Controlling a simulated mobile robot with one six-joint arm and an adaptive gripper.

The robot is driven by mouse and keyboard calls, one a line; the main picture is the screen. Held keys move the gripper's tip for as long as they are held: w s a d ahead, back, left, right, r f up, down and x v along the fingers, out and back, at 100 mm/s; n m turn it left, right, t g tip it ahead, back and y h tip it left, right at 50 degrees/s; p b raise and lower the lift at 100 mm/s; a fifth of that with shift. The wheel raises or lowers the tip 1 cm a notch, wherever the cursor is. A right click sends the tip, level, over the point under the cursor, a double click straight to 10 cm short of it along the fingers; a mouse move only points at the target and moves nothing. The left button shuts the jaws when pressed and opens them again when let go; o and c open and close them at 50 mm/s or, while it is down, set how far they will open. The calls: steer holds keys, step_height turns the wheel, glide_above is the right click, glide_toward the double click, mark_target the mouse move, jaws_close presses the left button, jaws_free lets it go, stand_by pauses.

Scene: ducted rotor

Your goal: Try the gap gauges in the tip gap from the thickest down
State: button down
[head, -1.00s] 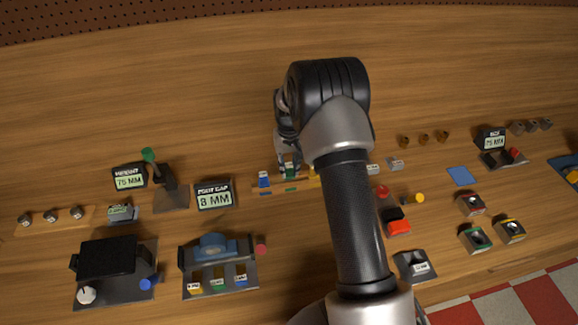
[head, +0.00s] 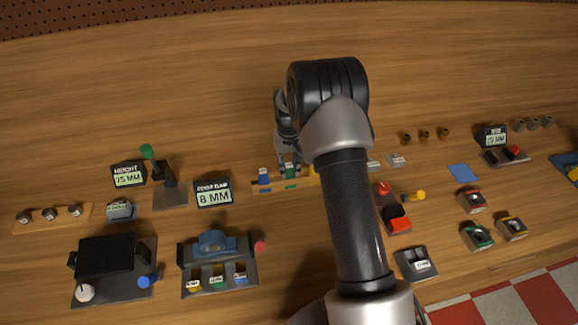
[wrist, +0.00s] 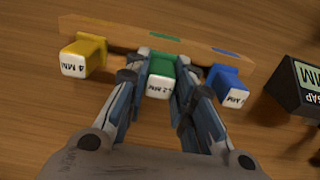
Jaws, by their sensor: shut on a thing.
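My gripper (wrist: 160,76) is shut on the green gap gauge (wrist: 160,64), with one finger on either side of its block. The green gauge (head: 290,171) still stands at the wooden rack (wrist: 108,30), between the other two gauges. The yellow gauge (wrist: 84,54), marked 4 MM, is on the left in the wrist view. The blue gauge (wrist: 229,84) is on the right there, and it also shows in the head view (head: 264,176). The green label ends in 2 MM, but its first part is unclear. My arm hides much of the yellow gauge in the head view.
A sign reading 8 MM (head: 214,193) stands left of the rack. A blue ring-shaped fixture (head: 212,241) on a grey base with coloured labels is nearer the front. A black box-shaped device (head: 107,257) is at its left. The table behind the rack is clear.

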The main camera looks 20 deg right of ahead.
steer(key=shift+f, duration=0.4)
stand_by(0.6)
steer(key=c, duration=1.3)
jaws_free()
step_height(320, 180, up, 12)
